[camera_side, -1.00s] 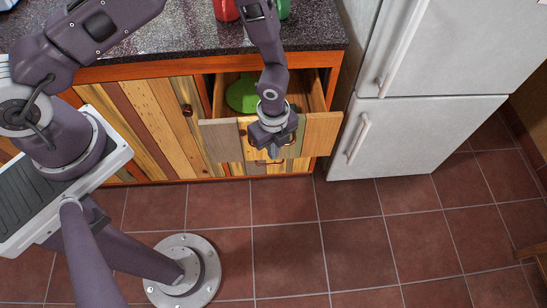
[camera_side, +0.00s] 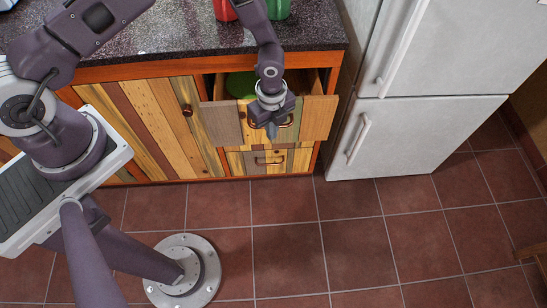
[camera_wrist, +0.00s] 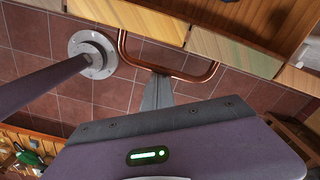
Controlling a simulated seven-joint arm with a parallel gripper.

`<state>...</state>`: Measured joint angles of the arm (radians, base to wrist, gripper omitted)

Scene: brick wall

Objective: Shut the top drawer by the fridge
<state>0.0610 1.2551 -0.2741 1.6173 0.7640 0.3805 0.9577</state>
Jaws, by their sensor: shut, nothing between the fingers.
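The top drawer (camera_side: 317,118), with a front of mixed wood boards, stands partly open under the counter, beside the fridge (camera_side: 411,139). A green round item (camera_side: 240,84) lies inside it. My gripper (camera_side: 271,131) is shut and empty, in front of the drawer front near its handle. In the wrist view the shut fingertips (camera_wrist: 159,78) are by the copper-coloured handle (camera_wrist: 172,71) of the drawer; I cannot tell whether they touch it. Part of the drawer front and handle is hidden behind my gripper in the side view.
A lower drawer (camera_side: 268,161) below is shut. A cabinet door (camera_side: 152,130) is to the left. The dark counter (camera_side: 180,38) above holds a red item (camera_side: 224,10) and a green item (camera_side: 278,9). The tiled floor (camera_side: 345,235) in front is clear.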

